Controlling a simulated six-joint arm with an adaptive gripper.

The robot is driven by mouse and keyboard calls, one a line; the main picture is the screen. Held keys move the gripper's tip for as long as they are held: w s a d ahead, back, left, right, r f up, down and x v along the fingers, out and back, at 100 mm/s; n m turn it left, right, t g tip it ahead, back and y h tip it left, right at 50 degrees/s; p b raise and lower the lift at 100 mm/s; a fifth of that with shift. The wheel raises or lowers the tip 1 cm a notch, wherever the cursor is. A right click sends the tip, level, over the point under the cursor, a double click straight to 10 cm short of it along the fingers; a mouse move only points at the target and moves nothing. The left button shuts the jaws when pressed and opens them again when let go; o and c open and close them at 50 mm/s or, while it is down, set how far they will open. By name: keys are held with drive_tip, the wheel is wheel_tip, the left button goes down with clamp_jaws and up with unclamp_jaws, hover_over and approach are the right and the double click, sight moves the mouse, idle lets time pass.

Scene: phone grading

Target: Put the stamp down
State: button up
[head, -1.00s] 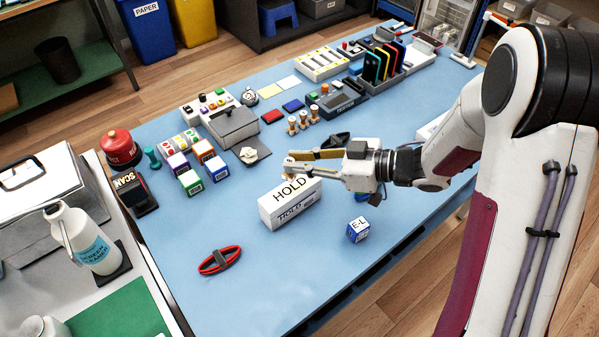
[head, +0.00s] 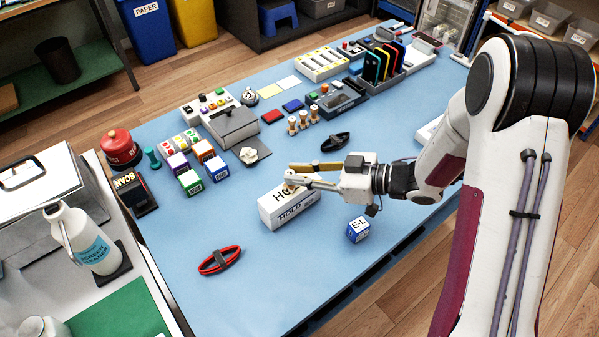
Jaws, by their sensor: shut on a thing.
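My gripper (head: 291,177) is shut on a small stamp (head: 289,188), of which only a little wood-coloured and pale part shows at the fingertips. The gripper reaches in from the right and covers part of the lettering on top of the white HOLD box (head: 285,213). The stamp appears right over or on the box's top; I cannot tell whether it touches. Several other wooden-handled stamps (head: 292,126) stand upright farther back on the blue mat (head: 215,298).
A blue E-L cube (head: 358,230) sits right of the box, under my arm. A red and black oval item (head: 220,261) lies front left. A black oval item (head: 336,141) lies behind the gripper. Coloured cubes (head: 190,182) stand left. The front mat is mostly clear.

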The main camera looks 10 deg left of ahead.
drive_tip(key=shift+f, duration=0.1)
drive_tip(key=o, duration=0.9)
drive_tip(key=v, duration=1.2)
idle(0.6)
